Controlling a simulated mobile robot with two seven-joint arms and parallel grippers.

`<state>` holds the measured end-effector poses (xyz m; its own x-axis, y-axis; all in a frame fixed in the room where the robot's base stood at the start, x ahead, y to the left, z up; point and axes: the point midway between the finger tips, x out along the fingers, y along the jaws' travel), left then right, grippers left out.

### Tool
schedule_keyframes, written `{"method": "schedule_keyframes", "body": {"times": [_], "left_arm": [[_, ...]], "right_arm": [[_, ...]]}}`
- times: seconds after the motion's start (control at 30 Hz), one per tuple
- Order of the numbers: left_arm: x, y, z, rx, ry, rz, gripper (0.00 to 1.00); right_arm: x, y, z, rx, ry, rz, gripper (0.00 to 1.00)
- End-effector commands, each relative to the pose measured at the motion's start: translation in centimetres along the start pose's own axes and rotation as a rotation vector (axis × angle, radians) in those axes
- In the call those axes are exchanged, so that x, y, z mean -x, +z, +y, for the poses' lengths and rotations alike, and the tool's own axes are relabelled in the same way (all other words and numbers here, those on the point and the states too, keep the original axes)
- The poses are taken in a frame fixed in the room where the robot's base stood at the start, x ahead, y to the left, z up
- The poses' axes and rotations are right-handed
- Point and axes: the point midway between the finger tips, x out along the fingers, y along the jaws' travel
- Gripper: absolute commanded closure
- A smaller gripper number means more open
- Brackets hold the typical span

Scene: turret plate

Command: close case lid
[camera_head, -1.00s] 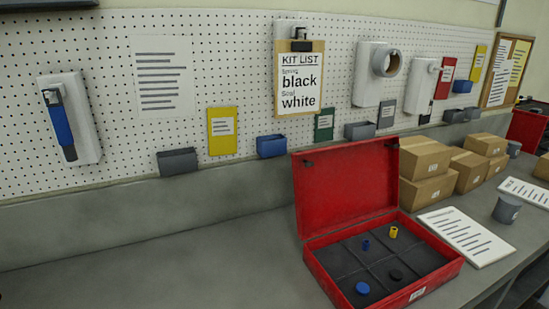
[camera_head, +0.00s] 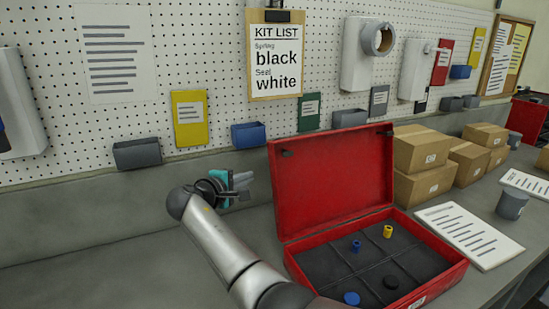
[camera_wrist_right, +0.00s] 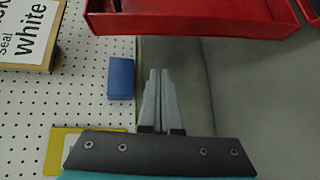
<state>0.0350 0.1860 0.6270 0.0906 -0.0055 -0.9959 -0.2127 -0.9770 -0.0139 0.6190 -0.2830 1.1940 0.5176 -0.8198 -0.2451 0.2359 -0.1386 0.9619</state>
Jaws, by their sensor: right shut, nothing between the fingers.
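The red case (camera_head: 440,293) stands open on the grey bench, and its lid (camera_head: 335,180) is raised and leans slightly back. Inside are dark compartments with a blue cylinder (camera_head: 356,246), a yellow cylinder (camera_head: 387,231), a blue disc (camera_head: 351,298) and a black disc (camera_head: 390,283). My right gripper (camera_head: 246,180) is to the left of the raised lid, apart from it. In the right wrist view its two fingers (camera_wrist_right: 160,75) are together and empty, and the red lid (camera_wrist_right: 190,18) shows beyond the tips. My left gripper is not in view.
A pegboard behind holds the kit list (camera_head: 275,60), a yellow card (camera_head: 189,118) and a blue bin (camera_head: 248,135). Cardboard boxes (camera_head: 421,150), a printed sheet (camera_head: 468,235) and a grey cup (camera_head: 511,204) stand right of the case. The bench at left is clear.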

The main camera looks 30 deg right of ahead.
Motion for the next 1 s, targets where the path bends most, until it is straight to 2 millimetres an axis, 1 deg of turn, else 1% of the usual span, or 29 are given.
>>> {"method": "schedule_keyframes", "body": {"times": [0.03,0.1,0.23,0.37,0.77,1.0], "left_arm": [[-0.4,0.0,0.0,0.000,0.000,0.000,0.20],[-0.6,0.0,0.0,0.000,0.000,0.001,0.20],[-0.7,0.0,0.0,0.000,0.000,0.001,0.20],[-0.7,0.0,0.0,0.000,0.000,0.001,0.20],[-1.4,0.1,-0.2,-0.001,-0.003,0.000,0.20],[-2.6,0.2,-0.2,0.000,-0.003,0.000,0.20]], "right_arm": [[-0.1,-0.4,1.3,0.020,0.031,-0.008,1.00],[-0.2,-0.7,2.5,0.043,0.062,-0.018,1.00],[-0.3,-0.9,3.8,0.064,0.091,-0.028,1.00],[-0.8,-0.8,4.0,0.068,0.094,-0.031,1.00],[-5.2,-0.7,4.3,0.066,0.092,-0.031,1.00],[-7.3,-0.7,4.4,0.064,0.092,-0.031,1.00]]}}
